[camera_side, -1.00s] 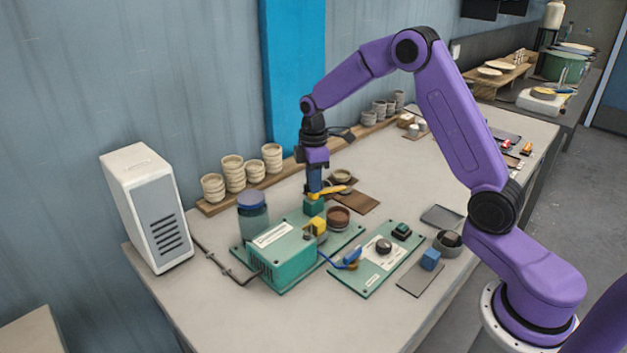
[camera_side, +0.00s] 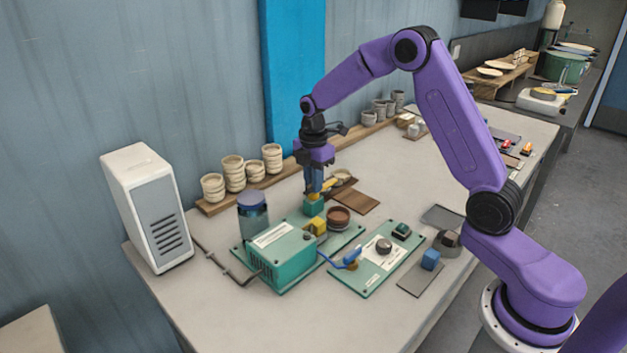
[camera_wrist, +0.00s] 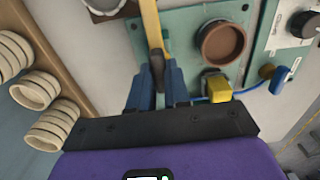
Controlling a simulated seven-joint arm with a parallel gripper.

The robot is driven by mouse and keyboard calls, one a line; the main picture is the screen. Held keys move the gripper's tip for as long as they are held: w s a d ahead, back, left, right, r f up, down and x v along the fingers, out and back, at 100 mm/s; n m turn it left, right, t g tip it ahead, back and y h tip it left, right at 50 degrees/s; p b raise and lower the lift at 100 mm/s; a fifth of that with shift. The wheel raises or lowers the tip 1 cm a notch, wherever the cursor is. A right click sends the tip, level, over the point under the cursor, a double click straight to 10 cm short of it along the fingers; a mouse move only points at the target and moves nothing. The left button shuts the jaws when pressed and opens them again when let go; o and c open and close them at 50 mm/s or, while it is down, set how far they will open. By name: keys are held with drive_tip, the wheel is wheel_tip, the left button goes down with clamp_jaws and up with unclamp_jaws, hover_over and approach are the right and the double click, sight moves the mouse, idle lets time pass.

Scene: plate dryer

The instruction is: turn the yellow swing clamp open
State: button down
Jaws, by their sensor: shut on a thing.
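The yellow swing clamp (camera_side: 328,184) is a flat yellow arm above a teal block (camera_side: 313,207) at the back of the green plate. In the wrist view the clamp arm (camera_wrist: 150,22) runs from the top edge down to between my fingers. My gripper (camera_side: 314,191) points down over the teal block and is shut on the clamp; the fingers (camera_wrist: 157,72) also show in the wrist view, on either side of the clamp's near end. The fingers hide that end and the pivot.
A brown round dish (camera_side: 339,214), a yellow block (camera_side: 316,226) and a blue-lidded jar (camera_side: 252,208) stand close by. A green box (camera_side: 285,256) is in front. Stacked cups (camera_side: 233,168) line the wall shelf.

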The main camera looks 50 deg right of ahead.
drive_tip(key=shift+r, duration=0.1)
drive_tip(key=c, duration=1.1)
unclamp_jaws()
wheel_tip(320, 180, up, 17)
drive_tip(key=shift+r, duration=0.15)
